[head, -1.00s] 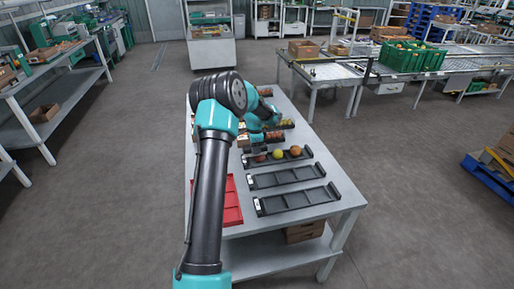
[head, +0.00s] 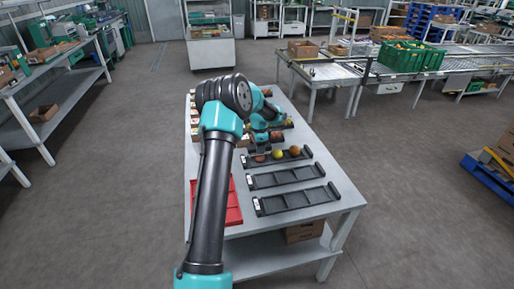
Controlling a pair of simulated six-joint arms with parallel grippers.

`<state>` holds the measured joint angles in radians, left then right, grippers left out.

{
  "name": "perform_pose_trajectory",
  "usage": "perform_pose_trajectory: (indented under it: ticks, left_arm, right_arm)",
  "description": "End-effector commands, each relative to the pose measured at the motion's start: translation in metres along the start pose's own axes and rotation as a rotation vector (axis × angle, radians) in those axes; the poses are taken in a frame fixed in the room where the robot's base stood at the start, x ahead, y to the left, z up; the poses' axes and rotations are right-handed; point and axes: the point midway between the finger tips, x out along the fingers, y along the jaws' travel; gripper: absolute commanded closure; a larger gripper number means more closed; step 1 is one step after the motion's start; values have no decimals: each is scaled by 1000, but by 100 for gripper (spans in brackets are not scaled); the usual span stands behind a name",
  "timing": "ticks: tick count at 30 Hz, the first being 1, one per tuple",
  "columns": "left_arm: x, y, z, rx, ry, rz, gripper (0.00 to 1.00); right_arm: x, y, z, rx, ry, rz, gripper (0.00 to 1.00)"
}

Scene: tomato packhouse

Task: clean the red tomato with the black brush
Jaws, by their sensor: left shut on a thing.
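I cannot tell whether the brush touches a tomato. My right gripper is not in view.
Two empty black trays (head: 287,177) (head: 297,199) lie nearer on the grey table (head: 325,220). A red tray (head: 234,207) lies at the left, partly behind my left arm. More trays with produce are farther back, partly hidden.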

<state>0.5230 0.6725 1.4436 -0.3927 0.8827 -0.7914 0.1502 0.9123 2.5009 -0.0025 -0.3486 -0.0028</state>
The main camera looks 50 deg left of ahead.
Motion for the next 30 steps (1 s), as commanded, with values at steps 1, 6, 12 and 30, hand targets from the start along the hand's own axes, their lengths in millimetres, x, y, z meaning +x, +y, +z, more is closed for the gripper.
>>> perform_pose_trajectory:
  ticks: [1, 6, 12, 30]
  left_arm:
    - [0, 0, -2, 0, 0, 0, 80]
    - [0, 0, -9, -1, 0, 0, 80]
    - [0, 0, -17, -1, 0, 0, 80]
    - [-4, 0, -21, -1, 1, -1, 80]
  right_arm:
    - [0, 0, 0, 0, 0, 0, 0]
    - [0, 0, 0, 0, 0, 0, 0]
    - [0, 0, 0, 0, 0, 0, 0]
    - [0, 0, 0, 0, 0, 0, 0]
